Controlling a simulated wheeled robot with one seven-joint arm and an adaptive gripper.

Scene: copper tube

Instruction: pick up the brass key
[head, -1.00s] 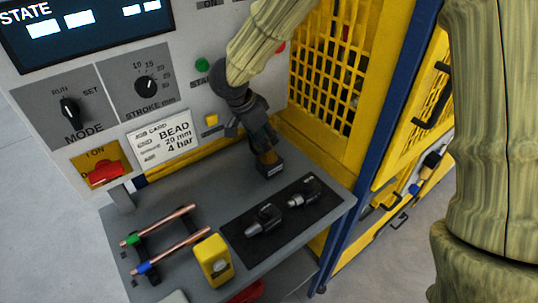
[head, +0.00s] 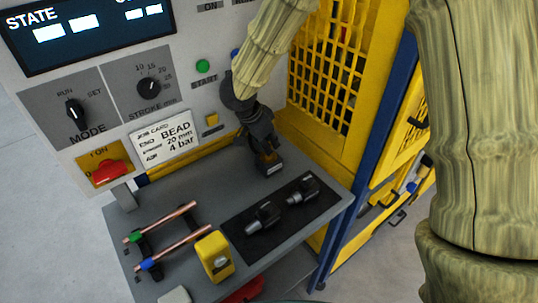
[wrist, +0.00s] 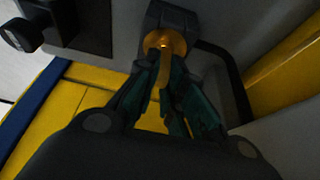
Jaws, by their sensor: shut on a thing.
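The brass key (wrist: 163,66) shows in the wrist view as a golden round part with a narrow strip running between my fingers. My gripper (wrist: 166,82) is shut on that strip. The key's far end is at a small dark block (wrist: 172,17); whether it is still seated in it I cannot tell. In the head view my gripper (head: 264,148) points down at the dark block (head: 271,167) at the back of the grey shelf (head: 190,190). The key is only a small brownish patch there, mostly hidden by the fingers.
A black mat (head: 282,222) with two dark fittings lies in front of the block. Copper tubes (head: 167,223) rest on a rack at left, beside a yellow device (head: 214,256). The machine panel (head: 100,90) and yellow mesh guard (head: 322,75) stand behind.

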